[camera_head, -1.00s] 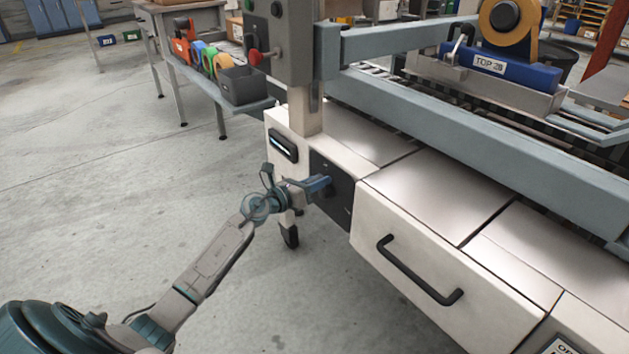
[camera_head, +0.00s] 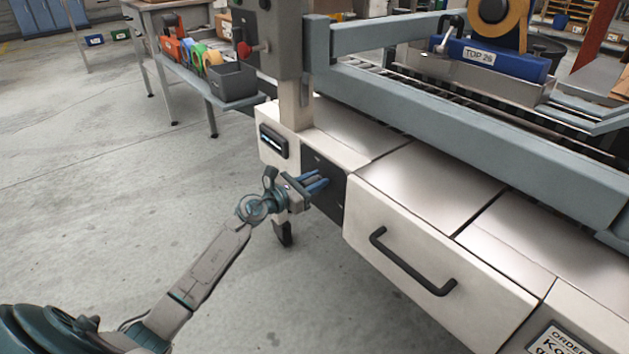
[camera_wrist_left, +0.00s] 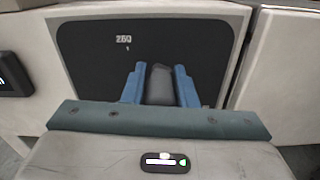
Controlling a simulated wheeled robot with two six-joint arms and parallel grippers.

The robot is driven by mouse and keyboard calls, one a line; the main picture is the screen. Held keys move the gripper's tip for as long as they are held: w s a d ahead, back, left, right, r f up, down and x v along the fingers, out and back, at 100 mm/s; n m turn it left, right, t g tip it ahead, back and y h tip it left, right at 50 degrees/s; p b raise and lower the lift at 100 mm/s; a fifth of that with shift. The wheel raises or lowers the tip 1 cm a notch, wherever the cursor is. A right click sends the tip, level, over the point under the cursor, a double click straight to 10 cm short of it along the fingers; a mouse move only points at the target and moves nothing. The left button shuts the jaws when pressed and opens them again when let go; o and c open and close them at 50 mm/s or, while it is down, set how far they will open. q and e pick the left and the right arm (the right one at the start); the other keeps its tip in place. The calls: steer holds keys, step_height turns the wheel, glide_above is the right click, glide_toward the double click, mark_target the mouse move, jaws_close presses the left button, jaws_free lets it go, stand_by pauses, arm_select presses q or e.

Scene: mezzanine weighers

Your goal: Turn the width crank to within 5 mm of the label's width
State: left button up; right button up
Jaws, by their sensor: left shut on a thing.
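My left gripper (camera_head: 318,184) is at the dark panel (camera_head: 327,166) on the machine's pale side. In the left wrist view its two blue fingers (camera_wrist_left: 160,86) are shut on the dark grey crank handle (camera_wrist_left: 160,84), one finger on each side. The rest of the crank is hidden behind the gripper. The dark panel also shows in the left wrist view (camera_wrist_left: 90,62), with a small white marking (camera_wrist_left: 124,39) that seems to read 260. A small display (camera_head: 273,140) sits left of the panel; its figures are too small to read. My right gripper is not in view.
A drawer with a black handle (camera_head: 411,262) is right of the panel. A red knob (camera_head: 244,49) is on the post above. A bench with a grey bin (camera_head: 232,82) stands behind. The floor at left is clear.

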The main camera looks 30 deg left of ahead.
arm_select(q)
steer(key=shift+f, duration=0.25)
steer(key=o, duration=0.9)
steer(key=shift+r, duration=0.1)
steer(key=shift+s, duration=0.1)
steer(key=b+v, duration=0.1)
steer(key=v, duration=0.9)
steer(key=shift+s, duration=0.35)
steer(key=shift+a, duration=0.1)
